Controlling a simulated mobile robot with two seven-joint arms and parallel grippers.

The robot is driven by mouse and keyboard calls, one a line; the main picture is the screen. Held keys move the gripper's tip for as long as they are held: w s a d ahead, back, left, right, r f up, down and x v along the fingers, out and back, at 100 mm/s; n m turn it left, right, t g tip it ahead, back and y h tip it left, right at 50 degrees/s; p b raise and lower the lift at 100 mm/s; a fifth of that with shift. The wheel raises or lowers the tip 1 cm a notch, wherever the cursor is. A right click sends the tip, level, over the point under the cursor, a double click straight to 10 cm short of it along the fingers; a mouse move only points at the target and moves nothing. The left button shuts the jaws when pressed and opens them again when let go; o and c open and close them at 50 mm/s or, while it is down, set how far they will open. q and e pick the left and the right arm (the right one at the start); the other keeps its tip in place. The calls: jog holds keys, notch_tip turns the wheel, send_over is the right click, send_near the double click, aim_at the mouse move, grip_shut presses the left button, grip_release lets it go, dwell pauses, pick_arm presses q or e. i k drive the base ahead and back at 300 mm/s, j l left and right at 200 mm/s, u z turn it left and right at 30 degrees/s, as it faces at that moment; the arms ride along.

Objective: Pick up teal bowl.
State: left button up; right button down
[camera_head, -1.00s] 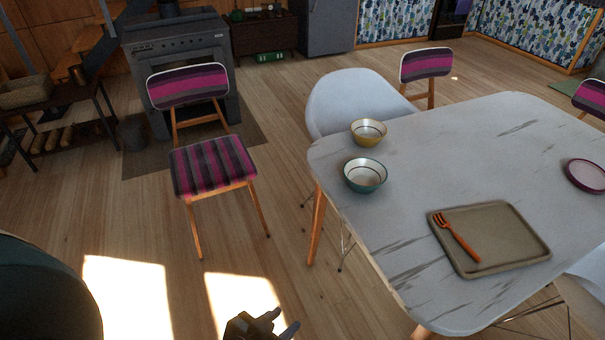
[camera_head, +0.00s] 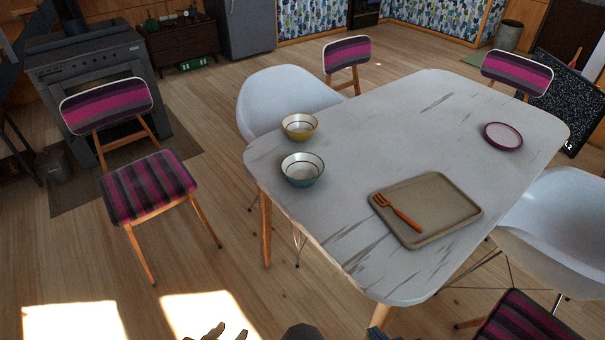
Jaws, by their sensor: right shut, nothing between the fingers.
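The teal bowl (camera_head: 302,170) stands upright on the near left part of the white marbled table (camera_head: 350,150), with a pale inside and a dark ring. My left gripper (camera_head: 217,333) shows only as small tips at the bottom edge, over the floor. My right gripper (camera_head: 300,332) shows as a dark shape at the bottom edge, shut and empty. Both are well below the bowl in the picture and touch nothing that I can see. Most of both grippers is cut off by the frame.
A yellow bowl (camera_head: 299,127) stands just behind the teal bowl. A tan tray (camera_head: 450,205) with an orange fork (camera_head: 398,212) lies to the right, and a pink-rimmed plate (camera_head: 503,136) farther back. A striped chair (camera_head: 148,187) and white chairs (camera_head: 285,92) surround the table.

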aim_at(301, 169)
jog(key=i+j, duration=0.3)
jog(key=i+j+z, duration=0.1)
jog(key=z, duration=0.25)
jog(key=j+z, duration=0.2)
jog(key=z, duration=0.15)
jog(key=i+j+z, duration=0.1)
jog(key=z, duration=0.25)
jog(key=j+z, duration=0.1)
jog(key=z, duration=0.45)
